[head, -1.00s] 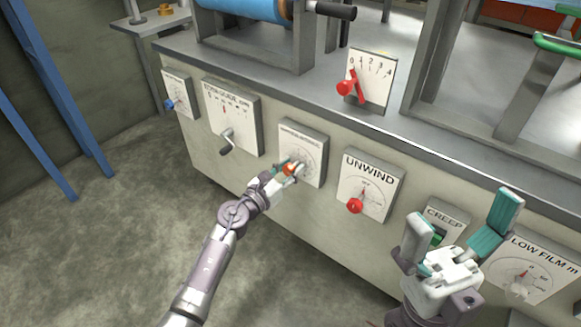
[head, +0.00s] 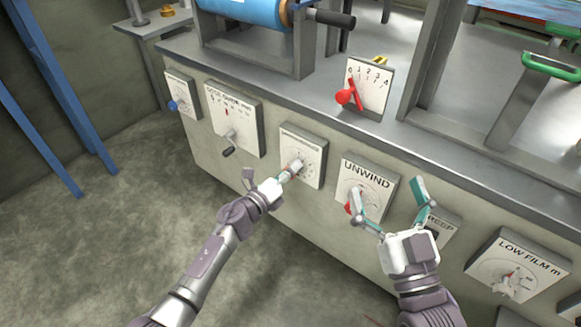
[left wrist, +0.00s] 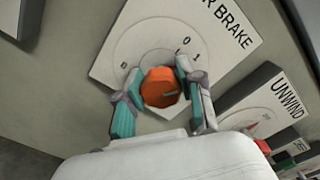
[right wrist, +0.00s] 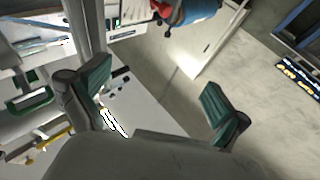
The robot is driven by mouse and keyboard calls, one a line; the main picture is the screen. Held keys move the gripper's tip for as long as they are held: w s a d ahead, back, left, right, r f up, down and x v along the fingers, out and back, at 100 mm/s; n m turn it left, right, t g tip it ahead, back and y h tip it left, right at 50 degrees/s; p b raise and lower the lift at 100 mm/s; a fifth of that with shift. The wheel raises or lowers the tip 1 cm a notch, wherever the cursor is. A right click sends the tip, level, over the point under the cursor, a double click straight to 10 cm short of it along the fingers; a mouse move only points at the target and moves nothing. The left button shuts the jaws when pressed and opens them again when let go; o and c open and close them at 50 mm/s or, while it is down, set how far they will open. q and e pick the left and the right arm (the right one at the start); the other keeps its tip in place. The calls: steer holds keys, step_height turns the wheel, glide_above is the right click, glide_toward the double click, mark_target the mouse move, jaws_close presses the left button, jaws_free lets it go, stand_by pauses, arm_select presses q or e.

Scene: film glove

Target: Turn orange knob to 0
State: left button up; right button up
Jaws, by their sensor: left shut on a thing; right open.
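The orange knob (left wrist: 160,88) sits on a white dial plate (left wrist: 125,50) lettered "BRAKE", with marks 0 and 1 visible at its upper right. A dark pointer line on the knob points roughly right. My left gripper (left wrist: 158,92) is shut on the knob, with teal fingers on both sides of it. In the head view my left gripper (head: 288,172) covers most of the knob at the middle panel (head: 304,150). My right gripper (head: 390,208) is open and empty, in front of the UNWIND panel and the CREEP panel. In the right wrist view its fingers (right wrist: 160,110) are wide apart.
The UNWIND panel (head: 375,178) with a red knob is right of the brake panel. A crank panel (head: 235,108) is to its left. A LOW FILM panel (head: 520,255) is further right. A red lever scale (head: 368,88) stands on the machine top. Open floor lies left.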

arm_select(q)
steer(key=n+p, duration=0.2)
steer(key=n, duration=0.3)
steer(key=shift+n, duration=0.3)
steer(key=shift+a+f+n, duration=0.1)
steer(key=shift+n, duration=0.7)
arm_select(e)
step_height(320, 180, down, 11)
steer(key=d+g+h, duration=0.1)
steer(key=g+h, duration=0.1)
steer(key=g, duration=0.5)
steer(key=shift+s+d, duration=0.3)
steer(key=shift+d, duration=0.1)
steer(key=shift+r, duration=0.1)
arm_select(q)
steer(key=o, duration=1.2)
steer(key=shift+c, duration=0.2)
